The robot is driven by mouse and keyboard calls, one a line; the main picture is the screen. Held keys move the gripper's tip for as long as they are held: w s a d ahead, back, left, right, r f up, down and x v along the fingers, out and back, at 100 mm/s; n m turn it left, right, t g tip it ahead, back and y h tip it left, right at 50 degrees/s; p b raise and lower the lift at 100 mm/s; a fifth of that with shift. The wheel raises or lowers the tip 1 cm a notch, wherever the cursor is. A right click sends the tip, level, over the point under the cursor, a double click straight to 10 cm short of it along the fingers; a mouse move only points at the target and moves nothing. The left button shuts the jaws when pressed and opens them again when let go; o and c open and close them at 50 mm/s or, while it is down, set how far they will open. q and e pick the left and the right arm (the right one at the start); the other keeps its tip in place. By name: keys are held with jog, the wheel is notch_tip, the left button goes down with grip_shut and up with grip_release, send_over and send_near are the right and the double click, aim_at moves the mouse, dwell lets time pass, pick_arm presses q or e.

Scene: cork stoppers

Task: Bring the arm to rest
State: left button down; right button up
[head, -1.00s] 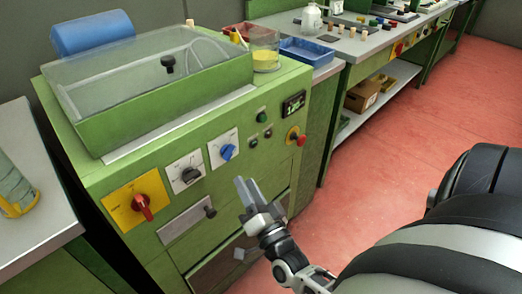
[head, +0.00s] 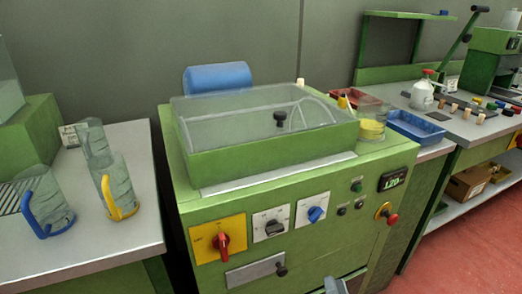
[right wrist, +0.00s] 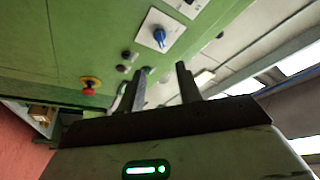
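My right gripper (head: 335,286) shows only as grey fingertips at the bottom edge of the head view, in front of the green machine (head: 345,250). In the right wrist view its two fingers (right wrist: 163,88) stand apart with nothing between them. They point toward the machine's green front panel, clear of anything held. The rest of the right arm is out of the head view. My left gripper is in neither view.
The machine's front carries a red knob (head: 221,243), a blue knob (head: 315,214) and a red button (head: 392,219). Jugs stand on the left table (head: 100,240). A blue tray (head: 416,128) and corks lie on the right bench. Red floor (head: 460,250) is open at lower right.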

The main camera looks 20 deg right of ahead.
jog(key=s+a+f+n+g+y, duration=0.1)
jog(key=a+f+n+g+y, duration=0.1)
jog(key=a+n+g+y, duration=0.2)
jog(key=s+a+f+n+g+y+p, duration=0.1)
jog(key=s+a+f+n+g+y, duration=0.1)
jog(key=a+n+g, duration=0.4)
jog(key=a+n+y, duration=0.1)
jog(key=a+n, duration=0.1)
jog(key=n, duration=0.2)
jog(key=shift+s+y+p, duration=0.2)
jog(key=shift+y+p, duration=0.1)
jog(key=shift+y, duration=0.1)
jog(key=shift+f, duration=0.1)
